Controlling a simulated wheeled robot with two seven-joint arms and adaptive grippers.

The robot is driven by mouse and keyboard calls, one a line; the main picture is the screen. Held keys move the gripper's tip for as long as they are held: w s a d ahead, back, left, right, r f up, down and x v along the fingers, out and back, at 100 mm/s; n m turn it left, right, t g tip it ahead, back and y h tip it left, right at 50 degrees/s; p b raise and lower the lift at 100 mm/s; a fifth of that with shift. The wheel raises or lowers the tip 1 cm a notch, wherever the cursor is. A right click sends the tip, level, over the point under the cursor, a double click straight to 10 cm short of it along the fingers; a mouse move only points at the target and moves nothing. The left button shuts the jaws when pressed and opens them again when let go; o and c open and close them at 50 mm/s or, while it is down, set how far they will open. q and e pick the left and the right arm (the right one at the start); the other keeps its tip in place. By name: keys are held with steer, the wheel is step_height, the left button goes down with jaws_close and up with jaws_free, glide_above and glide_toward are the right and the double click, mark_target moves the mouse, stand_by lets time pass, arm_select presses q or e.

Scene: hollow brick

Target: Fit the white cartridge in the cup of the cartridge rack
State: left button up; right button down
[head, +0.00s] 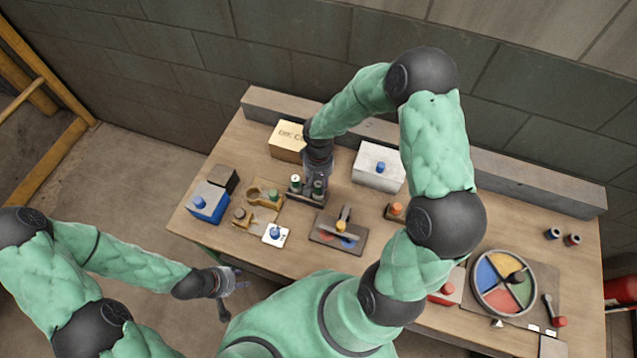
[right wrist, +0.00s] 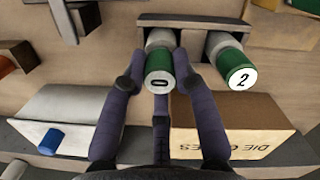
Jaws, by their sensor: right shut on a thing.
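The cartridge rack (head: 306,200) is a dark holder on the table's left half. It also shows at the top of the right wrist view (right wrist: 190,20). A similar cartridge marked 2 (right wrist: 233,60) stands at the rack's other side. My right gripper also shows over the rack in the head view (head: 317,182). I cannot tell how deep the held cartridge sits. My left gripper (head: 238,281) looks open and empty, off the table's front-left edge.
A die box (head: 286,140) and a white box with a blue knob (head: 379,167) stand behind the rack. A dark plate with colored discs (head: 339,232) lies in front. A colored dial (head: 503,283) is at the right. A wooden fixture (head: 262,203) lies left.

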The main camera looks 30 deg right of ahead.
steer(key=shift+f+b, duration=0.3)
steer(key=shift+f, duration=0.05)
steer(key=c, duration=0.9)
jaws_free()
steer(key=r, duration=0.8)
steer(key=w+r, duration=0.1)
steer(key=r, duration=0.3)
steer(key=shift+d, duration=0.3)
